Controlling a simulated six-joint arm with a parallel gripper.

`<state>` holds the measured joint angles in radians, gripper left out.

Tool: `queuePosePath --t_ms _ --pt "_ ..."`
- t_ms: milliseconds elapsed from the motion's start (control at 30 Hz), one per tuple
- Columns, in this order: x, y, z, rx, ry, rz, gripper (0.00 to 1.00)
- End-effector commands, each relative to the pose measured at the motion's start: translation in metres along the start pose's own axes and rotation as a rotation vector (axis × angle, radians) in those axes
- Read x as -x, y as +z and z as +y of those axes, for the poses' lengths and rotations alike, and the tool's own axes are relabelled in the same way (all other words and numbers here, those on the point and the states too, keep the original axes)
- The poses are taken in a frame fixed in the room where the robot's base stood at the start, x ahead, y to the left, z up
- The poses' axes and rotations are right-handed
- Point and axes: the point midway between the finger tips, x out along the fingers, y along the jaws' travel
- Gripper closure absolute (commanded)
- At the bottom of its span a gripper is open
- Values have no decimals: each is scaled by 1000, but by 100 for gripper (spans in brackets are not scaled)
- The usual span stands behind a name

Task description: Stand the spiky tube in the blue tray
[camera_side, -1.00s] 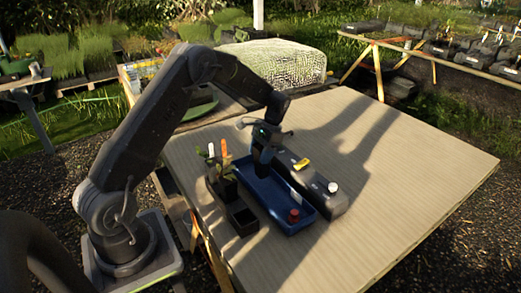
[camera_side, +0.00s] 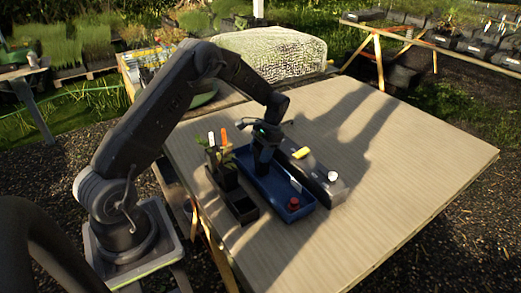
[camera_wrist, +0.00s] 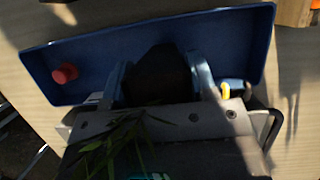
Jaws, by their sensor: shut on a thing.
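The blue tray (camera_side: 270,192) lies on the table, and it also shows in the wrist view (camera_wrist: 60,50). My gripper (camera_side: 263,168) is inside the tray's outline, toward its far half. In the wrist view my gripper (camera_wrist: 158,78) is shut on a dark tube (camera_wrist: 158,70), with one finger on each side. Thin spiky green leaves (camera_wrist: 120,140) lie across the gripper close to the camera. The tube looks roughly upright. Its foot is hidden, so I cannot tell whether it touches the tray floor.
A red knob-like thing (camera_side: 293,204) sits at the tray's near end. Black pots (camera_side: 242,206) stand left of the tray, some with plants and labels. A long dark box (camera_side: 325,186) with yellow and white pieces lies along the right. The table's right side is clear.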

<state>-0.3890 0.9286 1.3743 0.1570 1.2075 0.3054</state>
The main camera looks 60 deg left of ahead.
Motion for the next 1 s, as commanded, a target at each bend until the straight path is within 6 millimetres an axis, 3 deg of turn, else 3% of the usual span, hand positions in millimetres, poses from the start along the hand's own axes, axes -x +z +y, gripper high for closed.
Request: queuePosePath --t_ms 1000 --pt "-6 -3 0 0 0 1 75"
